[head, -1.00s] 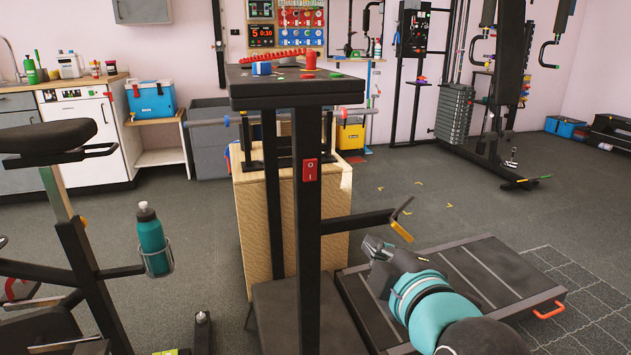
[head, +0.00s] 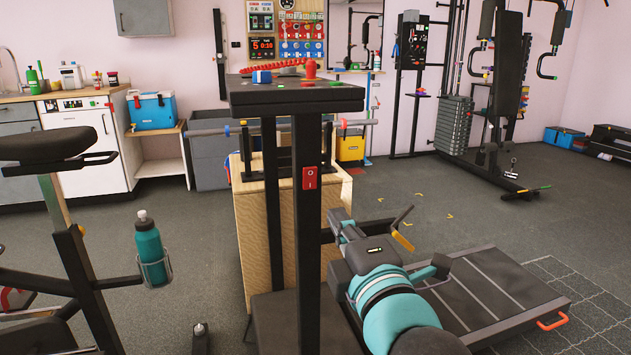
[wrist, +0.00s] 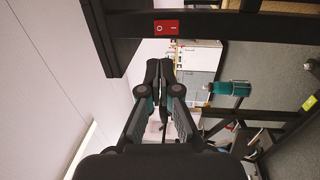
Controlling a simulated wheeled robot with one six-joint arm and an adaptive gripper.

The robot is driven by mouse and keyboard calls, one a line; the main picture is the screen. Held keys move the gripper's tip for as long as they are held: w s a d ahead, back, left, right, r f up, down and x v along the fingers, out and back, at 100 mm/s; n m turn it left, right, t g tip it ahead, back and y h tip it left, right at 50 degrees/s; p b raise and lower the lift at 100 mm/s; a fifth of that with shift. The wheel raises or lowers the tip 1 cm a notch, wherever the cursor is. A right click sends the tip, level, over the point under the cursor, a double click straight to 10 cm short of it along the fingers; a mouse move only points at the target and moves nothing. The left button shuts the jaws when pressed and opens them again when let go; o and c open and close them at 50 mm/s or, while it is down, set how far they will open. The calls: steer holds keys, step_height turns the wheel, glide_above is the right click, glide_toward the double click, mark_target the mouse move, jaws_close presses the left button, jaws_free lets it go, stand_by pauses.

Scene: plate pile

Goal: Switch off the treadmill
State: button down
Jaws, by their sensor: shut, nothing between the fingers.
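A red rocker switch marked O and I (head: 309,178) sits on the near upright. It also shows in the wrist view (wrist: 166,27), turned sideways; I cannot tell which side is pressed. My gripper (head: 340,222) is shut and empty, to the right of the upright and lower than the switch. Its closed fingers also show in the wrist view (wrist: 158,70), apart from the switch.
A black lever with a yellow end (head: 402,239) is just right of my gripper. A wooden box (head: 255,240) stands behind the upright. An exercise bike with a teal bottle (head: 148,245) is at left. Open floor lies behind right.

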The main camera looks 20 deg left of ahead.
mark_target(311, 173)
steer(key=p+x, duration=0.1)
steer(key=x, duration=1.1)
steer(key=shift+w+a+r, duration=0.1)
steer(key=shift+w+a, duration=0.1)
steer(key=shift+w, duration=0.1)
